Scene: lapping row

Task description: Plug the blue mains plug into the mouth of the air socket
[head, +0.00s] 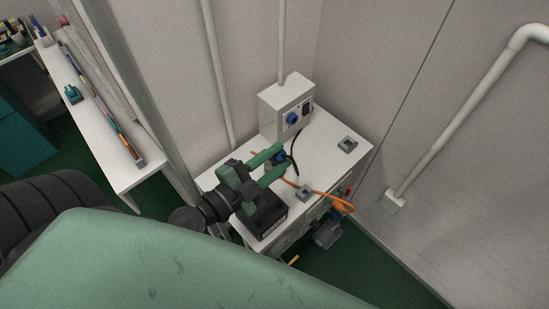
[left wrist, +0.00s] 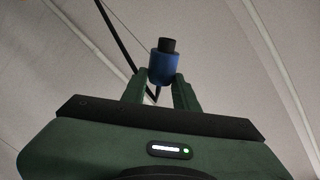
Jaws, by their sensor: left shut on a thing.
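My left gripper (head: 284,158) reaches in over the white bench, its two green fingers shut on the blue mains plug (head: 280,155). In the left wrist view the blue plug (left wrist: 164,68) sits between the fingertips (left wrist: 162,82), with its black end pointing away from the gripper. A black cable (head: 295,160) shows beside the plug in the head view. A grey box (head: 276,106) at the back of the bench carries a round blue fitting (head: 291,118), apart from the plug. I cannot tell for sure whether this is the air socket. My right gripper is not in view.
The white bench (head: 335,165) also bears a small grey block (head: 347,145) at the right and another grey piece (head: 304,193) by an orange cable (head: 330,197). Walls close in behind and at the right. A white shelf (head: 115,160) stands at the left.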

